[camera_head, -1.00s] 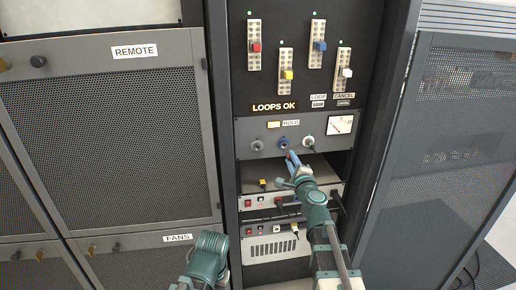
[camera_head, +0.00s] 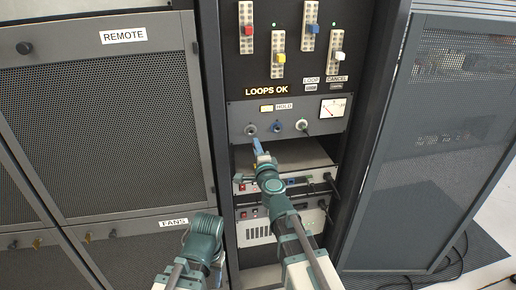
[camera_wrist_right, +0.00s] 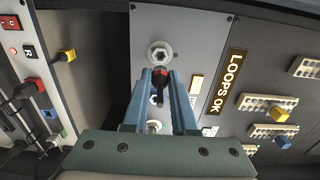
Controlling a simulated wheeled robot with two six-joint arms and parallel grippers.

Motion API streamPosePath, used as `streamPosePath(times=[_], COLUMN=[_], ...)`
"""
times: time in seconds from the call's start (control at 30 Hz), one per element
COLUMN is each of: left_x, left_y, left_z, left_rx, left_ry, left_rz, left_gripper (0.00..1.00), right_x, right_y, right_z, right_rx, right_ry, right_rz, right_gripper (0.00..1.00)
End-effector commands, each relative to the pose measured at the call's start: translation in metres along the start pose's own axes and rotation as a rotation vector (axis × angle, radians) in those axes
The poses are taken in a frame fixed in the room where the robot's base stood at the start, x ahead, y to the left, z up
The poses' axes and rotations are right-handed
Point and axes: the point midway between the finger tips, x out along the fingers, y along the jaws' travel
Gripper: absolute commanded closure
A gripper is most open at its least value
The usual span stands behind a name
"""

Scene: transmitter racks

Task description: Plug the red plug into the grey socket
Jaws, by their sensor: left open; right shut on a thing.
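The red plug (camera_wrist_right: 161,76), with a dark body, sits between the blue fingers of my right gripper (camera_wrist_right: 165,82) in the right wrist view. The right gripper is shut on it. The grey socket (camera_wrist_right: 160,54) is just beyond the plug's tip there; a small gap shows in the picture, but true depth is unclear. In the head view the grey socket (camera_head: 250,129) is leftmost in its row, and my right gripper (camera_head: 258,147) is just below it; the plug is hard to make out there. My left gripper (camera_head: 214,252) is low at the left, its fingers not clearly visible.
A blue socket (camera_head: 277,126) and a white socket (camera_head: 302,125) are right of the grey one. Below is an open dark bay, then rack units with cables (camera_head: 285,183). Coloured slider knobs (camera_head: 280,59) are above. A mesh cabinet door (camera_head: 105,125) stands left.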

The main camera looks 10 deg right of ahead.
Motion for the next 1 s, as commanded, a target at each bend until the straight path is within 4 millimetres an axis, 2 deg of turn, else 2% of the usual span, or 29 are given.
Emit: streamPosePath(times=[0.27, 0.8, 1.0], left_x=[0.0, 0.0, 0.0], left_y=[0.0, 0.0, 0.0], left_z=[0.0, 0.0, 0.0], left_rx=[0.0, 0.0, 0.0], left_ry=[0.0, 0.0, 0.0], left_rz=[0.0, 0.0, 0.0], left_gripper=[0.5, 0.5, 0.5], right_x=[0.01, 0.054, 0.058], right_y=[0.0, 0.0, 0.0], right_z=[0.0, 0.0, 0.0], right_rx=[0.001, 0.001, 0.001], right_ry=[0.0, 0.0, 0.0], right_rz=[0.0, 0.0, 0.0], right_gripper=[1.0, 1.0, 1.0])
